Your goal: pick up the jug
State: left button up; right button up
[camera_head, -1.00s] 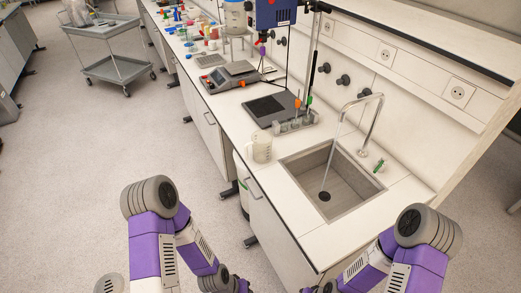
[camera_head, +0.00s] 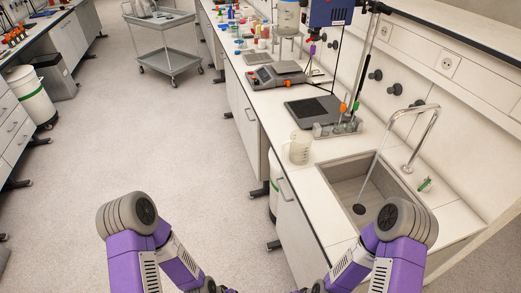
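The jug (camera_head: 300,147) is a clear, pale measuring jug. It stands upright on the white bench top, near the front edge and just to the left of the sink. Nothing touches it. My two purple and grey arms show at the bottom of the head view, one at lower left and one at lower right. Both reach down out of the frame, and neither gripper's fingers can be seen. Both arms are well apart from the jug.
The sink (camera_head: 346,182) with its curved tap (camera_head: 431,118) lies right of the jug. A dark hotplate (camera_head: 314,109) and a rack of tubes (camera_head: 338,128) stand behind it. A scale (camera_head: 275,77) is further back. The floor (camera_head: 190,150) left of the bench is clear; a trolley (camera_head: 165,45) stands far back.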

aim_at(301, 141)
jog(key=u, duration=1.35)
jog(key=i, duration=1.65)
jog(key=z, duration=3.5)
